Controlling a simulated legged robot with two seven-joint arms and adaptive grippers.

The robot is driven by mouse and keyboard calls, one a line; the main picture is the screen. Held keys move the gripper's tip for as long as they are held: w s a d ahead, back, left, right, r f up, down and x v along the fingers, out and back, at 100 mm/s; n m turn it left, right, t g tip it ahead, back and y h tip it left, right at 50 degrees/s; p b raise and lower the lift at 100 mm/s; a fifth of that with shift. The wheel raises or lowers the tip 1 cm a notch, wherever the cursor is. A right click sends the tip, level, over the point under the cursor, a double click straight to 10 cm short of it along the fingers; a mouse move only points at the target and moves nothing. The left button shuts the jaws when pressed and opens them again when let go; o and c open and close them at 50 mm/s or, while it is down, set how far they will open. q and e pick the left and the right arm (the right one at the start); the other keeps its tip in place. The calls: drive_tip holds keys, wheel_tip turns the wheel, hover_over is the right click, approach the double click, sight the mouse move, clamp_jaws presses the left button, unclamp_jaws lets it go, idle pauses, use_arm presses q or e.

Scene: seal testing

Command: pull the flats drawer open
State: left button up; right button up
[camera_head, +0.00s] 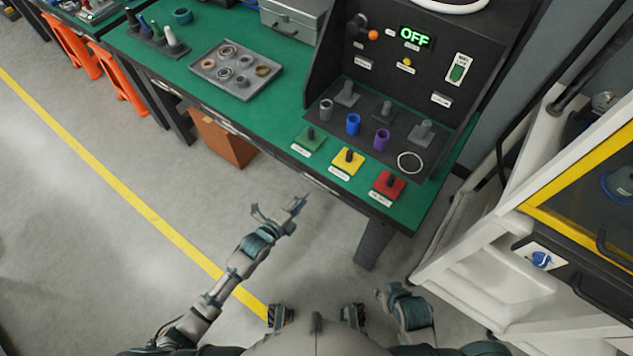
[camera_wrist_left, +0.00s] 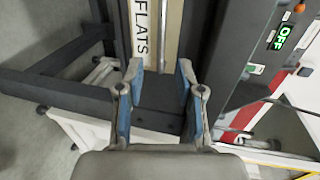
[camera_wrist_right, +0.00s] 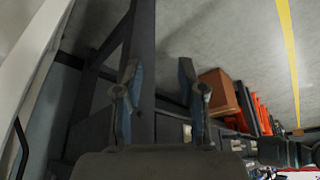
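The flats drawer's front (camera_wrist_left: 168,40) shows in the left wrist view as a pale strip with a white label (camera_wrist_left: 140,30) reading FLATS. It lies just beyond the fingertips of my left gripper (camera_wrist_left: 160,75). That gripper is open, with nothing between its fingers, and I see no contact with the drawer. In the head view my left gripper (camera_head: 279,207) is below and left of the green bench's front edge. A drawer front (camera_head: 320,184) shows only as a thin line there. My right gripper (camera_wrist_right: 158,72) is open and empty, low by my body, facing a dark bench leg.
The green bench (camera_head: 285,115) carries a tray of rings (camera_head: 236,70), a black test panel and coloured blocks. A dark bench leg (camera_head: 373,243) stands right of my left gripper. A white cabinet (camera_head: 480,270) stands at the right. Floor around my left arm is clear.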

sight(315, 183)
use_arm(q)
drive_tip(key=b+x, duration=0.2)
drive_tip(key=x, duration=0.6)
drive_tip(key=shift+w+f, duration=0.1)
drive_tip(key=shift+w, duration=0.15)
drive_tip(key=shift+w+d, duration=0.1)
drive_tip(key=shift+d, duration=0.1)
use_arm(e)
drive_tip(key=w+a+r+t+y, duration=0.1)
drive_tip(key=w+a+r+t, duration=0.1)
drive_tip(key=w+t, duration=0.2)
drive_tip(key=w, duration=0.3)
drive_tip(key=shift+w+a+t, duration=0.25)
drive_tip(key=shift+a+t, duration=0.05)
drive_tip(key=shift+a, duration=0.1)
use_arm(q)
drive_tip(key=shift+c, duration=0.3)
drive_tip(key=shift+a, duration=0.1)
clamp_jaws()
